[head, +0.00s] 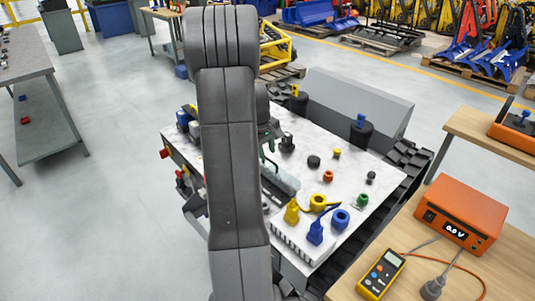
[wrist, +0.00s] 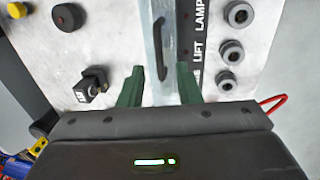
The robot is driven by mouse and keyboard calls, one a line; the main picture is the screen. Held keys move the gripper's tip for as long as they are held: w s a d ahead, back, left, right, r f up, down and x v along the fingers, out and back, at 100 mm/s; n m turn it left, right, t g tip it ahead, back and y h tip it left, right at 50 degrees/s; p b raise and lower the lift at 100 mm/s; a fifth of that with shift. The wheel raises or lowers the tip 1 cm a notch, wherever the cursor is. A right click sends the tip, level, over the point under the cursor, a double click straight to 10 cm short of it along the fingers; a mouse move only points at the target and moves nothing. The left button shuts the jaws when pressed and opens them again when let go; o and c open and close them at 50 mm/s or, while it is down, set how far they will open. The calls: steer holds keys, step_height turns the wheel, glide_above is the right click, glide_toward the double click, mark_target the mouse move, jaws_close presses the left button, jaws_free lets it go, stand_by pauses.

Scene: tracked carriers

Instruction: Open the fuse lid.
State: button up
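The fuse lid is a long, clear, bluish strip (wrist: 149,17) with a dark bar handle (wrist: 160,45) on top, in the upper middle of the wrist view. It appears to lie flat on the pale panel. In the head view the lid (head: 284,182) shows just right of my arm, partly hidden by it. My gripper (wrist: 160,71) is open. Its two green fingers stand on either side of the handle's near end, with a gap on each side. I cannot tell how high they are above the lid. My arm hides most of the gripper in the head view.
A black label strip (wrist: 200,45) reading LIFT and LAMP and several grey sockets (wrist: 229,52) lie right of the lid. Yellow (head: 292,212) and blue (head: 316,232) plugs stand on the panel's near part.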

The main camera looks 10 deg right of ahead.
mark_target(271, 167)
steer(key=shift+w+d+f, duration=0.1)
steer(key=shift+d+f, duration=0.1)
steer(key=shift+f, duration=0.95)
jaws_close()
steer(key=shift+r, duration=0.1)
